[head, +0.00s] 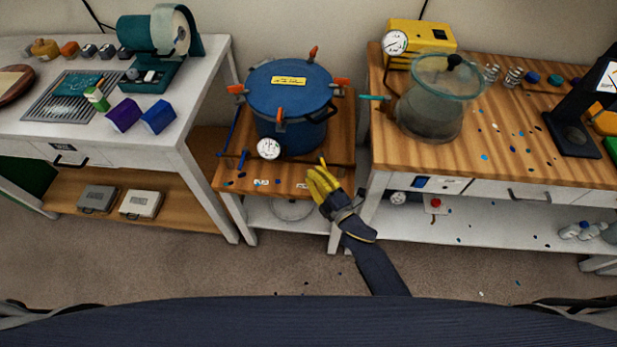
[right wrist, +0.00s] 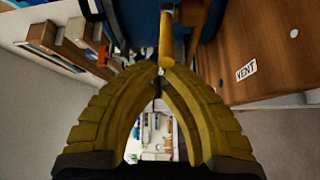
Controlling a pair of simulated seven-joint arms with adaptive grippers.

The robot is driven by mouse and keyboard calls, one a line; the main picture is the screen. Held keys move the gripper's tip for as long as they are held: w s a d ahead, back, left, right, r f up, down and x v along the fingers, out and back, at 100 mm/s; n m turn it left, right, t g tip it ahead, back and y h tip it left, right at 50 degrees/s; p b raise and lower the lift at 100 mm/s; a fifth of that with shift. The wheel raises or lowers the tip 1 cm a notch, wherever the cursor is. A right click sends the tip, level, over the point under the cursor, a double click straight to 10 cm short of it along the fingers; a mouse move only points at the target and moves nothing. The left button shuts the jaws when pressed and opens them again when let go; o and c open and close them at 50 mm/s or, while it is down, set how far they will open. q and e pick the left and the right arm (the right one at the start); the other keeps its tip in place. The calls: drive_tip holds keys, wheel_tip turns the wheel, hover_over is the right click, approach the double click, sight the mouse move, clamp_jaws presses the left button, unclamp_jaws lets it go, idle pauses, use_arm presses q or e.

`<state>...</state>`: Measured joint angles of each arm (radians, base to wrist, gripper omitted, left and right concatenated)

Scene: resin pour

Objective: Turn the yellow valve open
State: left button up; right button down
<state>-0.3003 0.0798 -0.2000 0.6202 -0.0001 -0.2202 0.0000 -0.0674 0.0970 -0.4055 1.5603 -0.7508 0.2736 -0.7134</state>
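The yellow valve handle (right wrist: 166,38) shows as a slim yellow lever at the top middle of the right wrist view. In the head view its yellow tip (head: 322,161) shows just beyond my right gripper (head: 318,178), in front of the blue pressure pot (head: 290,95). In the wrist view my right gripper's (right wrist: 162,70) ribbed yellow fingers curve together, and their tips close at the near end of the handle. The exact contact is partly hidden by the fingertips. My left gripper is not in view.
A wooden stand (head: 240,182) carries the pot, with a white gauge (head: 268,148) at its front. A VENT label (right wrist: 246,71) lies right of the handle. A wooden-topped bench (head: 490,165) with a clear chamber (head: 435,105) stands right; a white bench (head: 60,135) stands left.

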drive_tip(key=shift+w+d+f, duration=0.1)
drive_tip(key=shift+d, duration=0.35)
drive_tip(key=shift+d, duration=0.1)
drive_tip(key=shift+d+n+g+y, duration=0.75)
drive_tip(key=shift+d+y, duration=0.25)
drive_tip(key=shift+d, duration=0.35)
